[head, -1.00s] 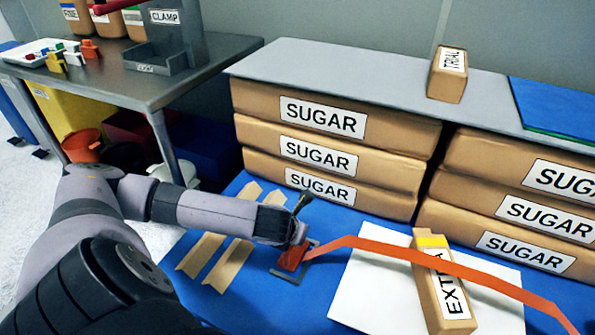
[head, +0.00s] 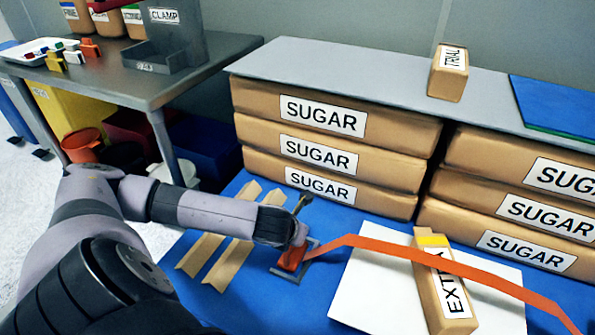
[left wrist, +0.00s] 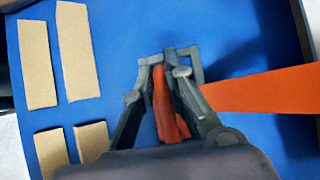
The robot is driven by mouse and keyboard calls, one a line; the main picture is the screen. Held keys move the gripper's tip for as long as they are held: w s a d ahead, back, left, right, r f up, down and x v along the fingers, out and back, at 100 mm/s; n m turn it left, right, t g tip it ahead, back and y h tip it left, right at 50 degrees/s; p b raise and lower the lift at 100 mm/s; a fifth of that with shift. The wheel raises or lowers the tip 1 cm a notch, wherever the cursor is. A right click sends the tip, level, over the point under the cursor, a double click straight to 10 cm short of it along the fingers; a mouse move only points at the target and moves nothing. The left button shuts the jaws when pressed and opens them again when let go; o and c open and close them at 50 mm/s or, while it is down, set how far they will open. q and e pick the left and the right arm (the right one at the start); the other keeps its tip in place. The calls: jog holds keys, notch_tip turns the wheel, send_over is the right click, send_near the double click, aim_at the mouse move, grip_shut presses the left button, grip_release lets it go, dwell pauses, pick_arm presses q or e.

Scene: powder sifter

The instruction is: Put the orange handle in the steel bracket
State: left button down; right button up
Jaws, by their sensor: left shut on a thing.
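My left gripper (left wrist: 166,72) is shut on the orange handle (left wrist: 164,105), which stands between its fingers in the left wrist view. In the head view, the orange handle (head: 291,258) shows just below my left gripper (head: 298,240), low over the blue mat. The grey steel bracket (head: 286,277) is right at the handle, its edges showing around it. It also shows beyond the fingertips in the left wrist view (left wrist: 195,60). The fingers hide part of the bracket, so I cannot tell whether the handle is seated inside it. My right gripper is not in view.
A long orange strip (head: 400,250) runs right from beside the handle, passing over a white sheet (head: 358,290) and across the EXTRA packet (head: 437,300). Flat tan pieces (head: 230,262) lie left of the bracket. Stacked SUGAR bags (head: 335,115) stand behind.

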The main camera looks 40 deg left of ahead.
pick_arm(q)
jog(key=shift+f, duration=0.25)
jog(key=c, duration=1.5)
grip_release()
jog(key=shift+c, duration=0.2)
jog(key=v, duration=1.2)
